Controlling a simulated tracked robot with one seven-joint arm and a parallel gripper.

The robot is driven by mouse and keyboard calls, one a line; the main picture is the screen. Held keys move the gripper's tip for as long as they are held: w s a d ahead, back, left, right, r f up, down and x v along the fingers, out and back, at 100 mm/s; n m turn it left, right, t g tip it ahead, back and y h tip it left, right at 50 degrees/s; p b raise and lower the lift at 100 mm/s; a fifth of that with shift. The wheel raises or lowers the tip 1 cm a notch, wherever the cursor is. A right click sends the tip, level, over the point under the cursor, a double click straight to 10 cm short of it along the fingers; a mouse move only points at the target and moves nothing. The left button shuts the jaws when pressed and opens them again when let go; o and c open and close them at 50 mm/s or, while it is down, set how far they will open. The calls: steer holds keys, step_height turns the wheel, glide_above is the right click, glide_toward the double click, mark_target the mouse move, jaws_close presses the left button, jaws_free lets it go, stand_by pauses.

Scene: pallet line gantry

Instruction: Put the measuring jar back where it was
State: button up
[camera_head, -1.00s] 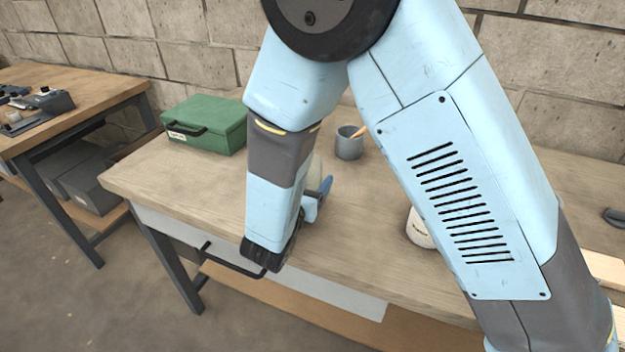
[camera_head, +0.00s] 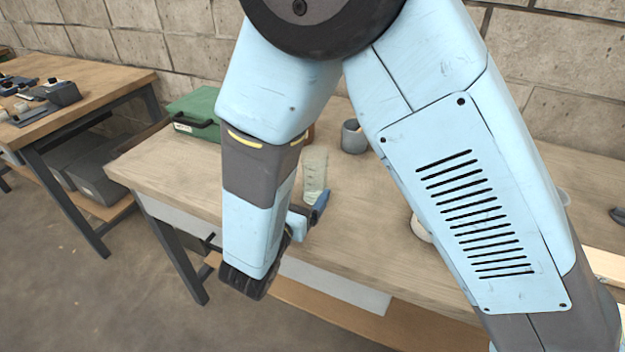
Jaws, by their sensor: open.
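The measuring jar (camera_head: 315,172), a pale translucent vessel, stands upright on the wooden workbench (camera_head: 345,250), just right of my forearm. My gripper (camera_head: 319,207) is mostly hidden behind my own wrist; one blue finger shows at the near side of the jar's foot. The gripper is open. I cannot tell whether the finger touches the jar or whether the jar is between the jaws.
A green metal box (camera_head: 195,112) sits at the bench's back left. A grey cup (camera_head: 353,137) stands behind the jar. A white round object (camera_head: 420,229) is partly hidden by my upper arm. Another bench (camera_head: 95,85) stands at left.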

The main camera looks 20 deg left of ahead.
steer(key=shift+s+a, duration=0.1)
steer(key=shift+s, duration=2.05)
